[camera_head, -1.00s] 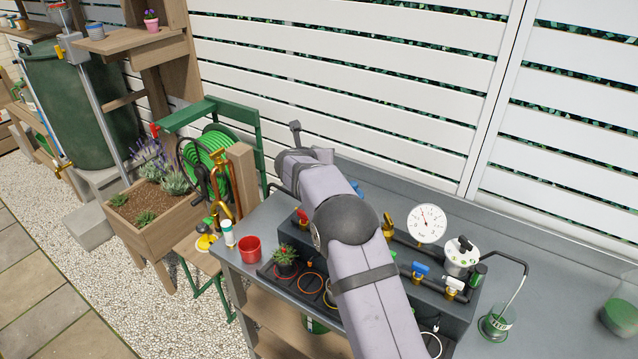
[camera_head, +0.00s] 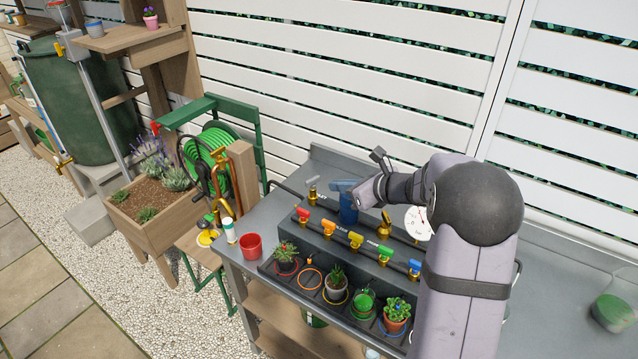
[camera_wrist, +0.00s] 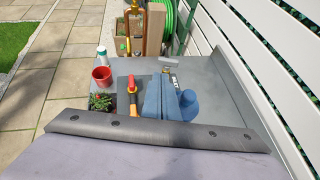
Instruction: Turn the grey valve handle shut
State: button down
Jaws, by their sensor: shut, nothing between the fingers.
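The grey valve handle (camera_head: 313,181) sits on a brass valve at the back left end of the dark manifold box (camera_head: 330,212). It also shows in the wrist view (camera_wrist: 168,59), just beyond the fingertips, lying roughly crosswise. In the wrist view the shut fingers (camera_wrist: 161,78) point at the valve. A small gap appears between fingertips and handle; I cannot tell whether they touch.
Red (camera_head: 302,214), orange (camera_head: 329,228), yellow (camera_head: 355,240), green (camera_head: 386,252) and blue (camera_head: 414,266) handles line the manifold's front. Potted plants stand before them. A red cup (camera_head: 251,245) is at the left. My arm partly covers the gauge (camera_head: 418,222). The white fence stands behind.

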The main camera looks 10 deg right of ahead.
aim_at(311, 183)
jog(key=shift+d+p+x, duration=0.15)
jog(key=shift+p+x, duration=0.8)
jog(key=shift+x, duration=1.55)
jog(key=shift+d+p+x, duration=0.2)
jog(key=shift+p+x, duration=0.75)
jog(key=shift+x, duration=1.55)
jog(key=shift+w+a+m+t+h+b, duration=0.25)
jog(key=shift+m+h+b, duration=0.25)
jog(key=shift+b, duration=0.9)
